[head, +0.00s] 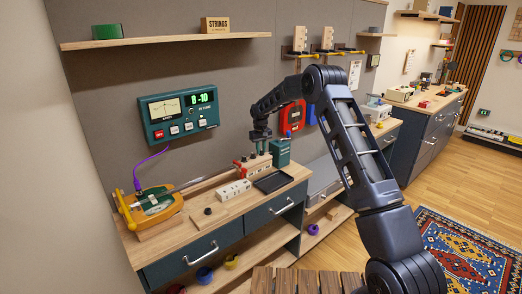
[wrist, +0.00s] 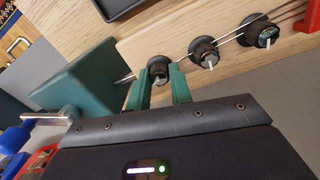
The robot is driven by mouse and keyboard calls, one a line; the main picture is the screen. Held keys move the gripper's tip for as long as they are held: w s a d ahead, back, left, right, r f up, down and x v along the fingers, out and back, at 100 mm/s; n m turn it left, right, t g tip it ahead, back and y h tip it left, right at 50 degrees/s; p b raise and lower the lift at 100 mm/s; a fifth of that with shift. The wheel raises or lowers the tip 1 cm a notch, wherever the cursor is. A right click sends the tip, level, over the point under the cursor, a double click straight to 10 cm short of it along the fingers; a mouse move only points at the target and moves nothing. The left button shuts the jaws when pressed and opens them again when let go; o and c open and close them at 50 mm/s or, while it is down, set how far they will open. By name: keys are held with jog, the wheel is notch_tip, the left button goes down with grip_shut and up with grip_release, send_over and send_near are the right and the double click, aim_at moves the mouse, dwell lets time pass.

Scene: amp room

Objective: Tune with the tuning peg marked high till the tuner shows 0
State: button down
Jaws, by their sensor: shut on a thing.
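The green tuner (head: 180,112) hangs on the wall at the left, and its display reads "B -10". A small headstock block (head: 252,165) stands at the back of the workbench, with strings running left from it. My gripper (head: 260,150) points down at its right end. In the wrist view, three black tuning pegs with pale pointers sit in a row on a wooden face. My gripper's green fingers (wrist: 160,84) are shut on the leftmost peg (wrist: 158,68). The middle peg (wrist: 203,50) and the right peg (wrist: 260,32) are free. I cannot read a "high" mark.
The workbench (head: 215,216) carries a white block (head: 233,190), a dark tray (head: 273,182) and a teal box (head: 280,152) close to my gripper. A yellow-and-green device (head: 152,202) holds the strings' left end. A shelf (head: 165,41) hangs above the tuner.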

aim_at(261, 150)
jog(key=shift+w+m, duration=0.1)
jog(key=shift+m, duration=1.1)
jog(key=shift+r, duration=0.1)
jog(key=c, duration=1.3)
grip_release()
jog(key=shift+o, duration=0.2)
notch_tip(261, 150, up, 11)
jog(key=shift+a, duration=0.15)
